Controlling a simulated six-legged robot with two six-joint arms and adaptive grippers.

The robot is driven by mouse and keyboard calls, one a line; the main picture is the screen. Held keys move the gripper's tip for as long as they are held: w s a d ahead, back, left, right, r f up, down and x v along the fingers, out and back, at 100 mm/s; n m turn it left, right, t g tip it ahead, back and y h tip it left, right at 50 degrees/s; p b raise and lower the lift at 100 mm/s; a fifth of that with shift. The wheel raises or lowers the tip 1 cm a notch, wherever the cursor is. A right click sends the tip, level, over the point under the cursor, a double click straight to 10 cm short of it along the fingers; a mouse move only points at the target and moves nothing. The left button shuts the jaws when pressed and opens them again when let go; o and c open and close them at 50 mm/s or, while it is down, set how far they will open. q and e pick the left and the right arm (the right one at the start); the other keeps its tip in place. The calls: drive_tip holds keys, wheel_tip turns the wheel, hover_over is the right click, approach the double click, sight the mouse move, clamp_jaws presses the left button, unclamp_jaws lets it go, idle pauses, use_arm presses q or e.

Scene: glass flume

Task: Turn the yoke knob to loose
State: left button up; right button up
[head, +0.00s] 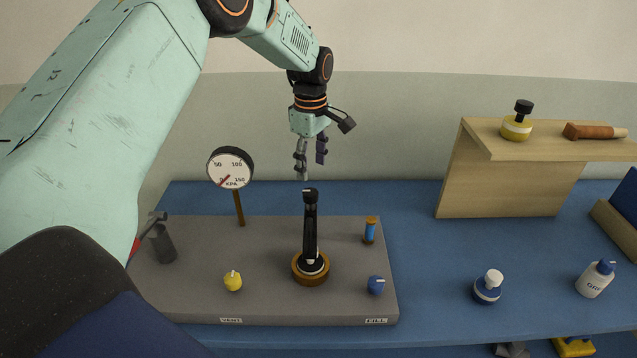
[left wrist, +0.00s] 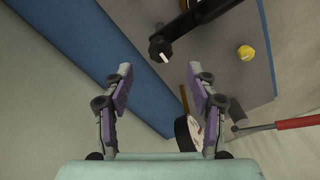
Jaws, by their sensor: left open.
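The black yoke knob (head: 310,194) sits on top of the upright black yoke (head: 310,232), which stands on a round wooden base (head: 310,270) on the grey bench plate. In the left wrist view, the knob (left wrist: 160,47) shows a short white mark and lies beyond the fingertips, roughly centred between them. My left gripper (head: 311,168) points down, above the knob and apart from it. It is open and empty, and its two purple-padded fingers (left wrist: 159,72) are spread. Any loose or tight lettering cannot be made out. My right gripper is not in view.
A pressure gauge (head: 230,168) stands on a post left of the yoke. A wooden shelf (head: 510,185) stands right.

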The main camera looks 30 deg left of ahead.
sight(311, 191)
use_arm(q)
drive_tip(key=shift+a+f, duration=0.15)
drive_tip(key=shift+f, duration=0.3)
wheel_tip(311, 191, down, 5)
drive_tip(key=shift+a+f+p, duration=0.15)
drive_tip(key=shift+f+p, duration=0.05)
drive_tip(key=shift+p, duration=0.25)
drive_tip(key=shift+s+d+f, duration=0.2)
drive_tip(key=shift+f, duration=0.55)
drive_tip(key=shift+a+f, duration=0.1)
drive_tip(key=shift+a, duration=0.05)
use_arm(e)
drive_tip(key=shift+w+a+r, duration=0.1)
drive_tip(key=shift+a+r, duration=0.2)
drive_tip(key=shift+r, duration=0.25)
use_arm(q)
drive_tip(key=shift+w, duration=0.15)
drive_tip(key=c, duration=1.1)
drive_tip(key=shift+c, duration=0.2)
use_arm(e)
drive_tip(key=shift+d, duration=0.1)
